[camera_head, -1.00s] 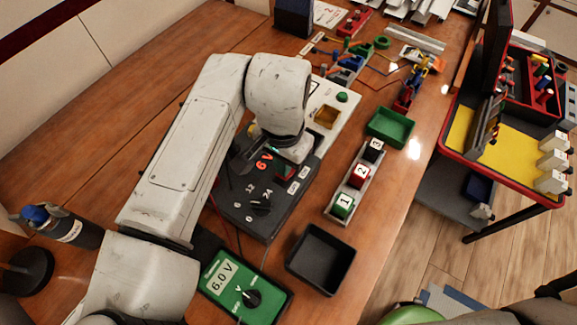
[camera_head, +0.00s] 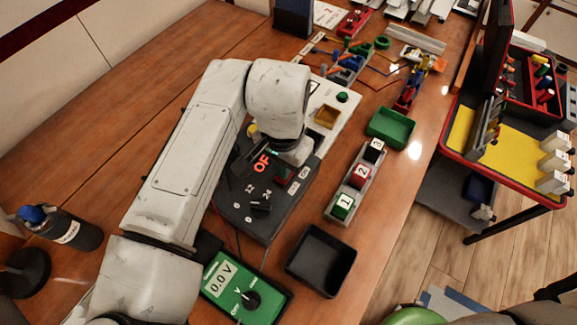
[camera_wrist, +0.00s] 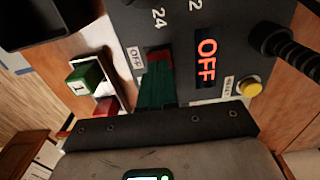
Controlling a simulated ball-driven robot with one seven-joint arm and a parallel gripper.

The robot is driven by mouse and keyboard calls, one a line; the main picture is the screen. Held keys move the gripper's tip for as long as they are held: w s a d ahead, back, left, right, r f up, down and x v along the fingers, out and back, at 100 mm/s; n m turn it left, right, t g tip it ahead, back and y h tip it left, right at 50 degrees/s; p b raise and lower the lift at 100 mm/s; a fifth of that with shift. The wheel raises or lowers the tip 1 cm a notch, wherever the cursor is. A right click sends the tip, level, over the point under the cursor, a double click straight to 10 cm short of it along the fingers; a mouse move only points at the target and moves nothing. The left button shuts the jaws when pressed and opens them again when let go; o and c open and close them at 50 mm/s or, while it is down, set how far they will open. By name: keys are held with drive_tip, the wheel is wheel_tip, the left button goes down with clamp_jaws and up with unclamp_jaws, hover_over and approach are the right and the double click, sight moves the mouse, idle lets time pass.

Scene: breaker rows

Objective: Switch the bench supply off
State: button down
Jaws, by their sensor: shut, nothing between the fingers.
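The bench supply (camera_head: 240,205) is a dark sloped box on the wooden bench. Its red display (camera_wrist: 207,62) reads OFF in the wrist view, and it also shows partly in the head view (camera_head: 262,161). The red and green rocker switch (camera_wrist: 158,72) lies beside an OFF label. My gripper (camera_wrist: 160,104) is shut and empty, right at the green part of the switch; I cannot tell if it touches. In the head view my arm hides part of the supply.
A green multimeter (camera_head: 222,278) reads 0.0 V. A black tray (camera_head: 320,262), a strip of numbered blocks (camera_head: 343,208) and a green tray (camera_head: 390,129) stand to the right. A yellow button (camera_wrist: 250,88) and a black knob (camera_wrist: 285,45) are close by.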

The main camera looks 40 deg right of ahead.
wheel_tip(320, 180, up, 7)
drive_tip(key=p, duration=0.6)
idle(0.7)
